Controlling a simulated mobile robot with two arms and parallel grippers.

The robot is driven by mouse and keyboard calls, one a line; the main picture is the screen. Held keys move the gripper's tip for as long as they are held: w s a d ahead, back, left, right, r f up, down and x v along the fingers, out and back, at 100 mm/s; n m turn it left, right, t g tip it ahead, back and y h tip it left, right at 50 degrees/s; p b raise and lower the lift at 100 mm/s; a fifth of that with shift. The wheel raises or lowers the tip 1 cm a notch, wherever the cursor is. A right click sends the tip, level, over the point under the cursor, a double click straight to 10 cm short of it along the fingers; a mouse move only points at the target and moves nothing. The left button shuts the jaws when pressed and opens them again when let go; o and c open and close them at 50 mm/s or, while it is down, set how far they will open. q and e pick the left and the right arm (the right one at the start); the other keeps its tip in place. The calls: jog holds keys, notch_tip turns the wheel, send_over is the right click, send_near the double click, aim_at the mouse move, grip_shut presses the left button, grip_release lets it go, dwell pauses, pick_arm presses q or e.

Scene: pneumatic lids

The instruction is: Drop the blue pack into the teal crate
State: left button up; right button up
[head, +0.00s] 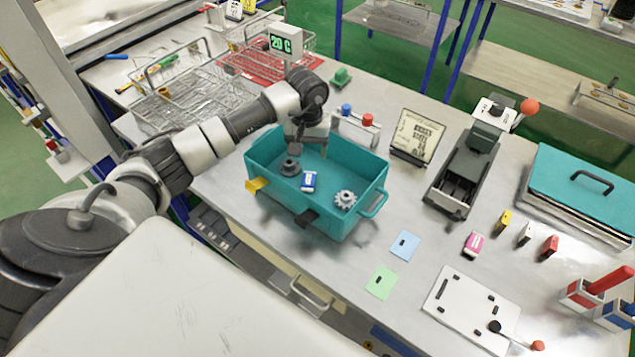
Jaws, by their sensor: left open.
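The teal crate (272,198) stands open on the grey bench, in the middle of the head view. The blue pack (309,181), a small blue box with a white label, lies inside it on the floor, between a dark round part (290,167) and a light grey gear (344,199). My left gripper (309,152) is over the back part of the crate, pointing down. It is open and empty, apart from the blue pack. My right gripper is not in view.
Wire baskets (180,98) stand at the back left. A sign card (415,138) and a dark clamp device (465,170) are right of the crate. Several small packs, including a pink one (473,243), a blue card (405,245) and a green card (382,282) lie at the front right.

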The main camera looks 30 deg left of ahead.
pick_arm(q)
notch_tip(320, 180, up, 11)
jog(key=b, duration=0.3)
jog(key=shift+f, duration=0.15)
dwell(0.3)
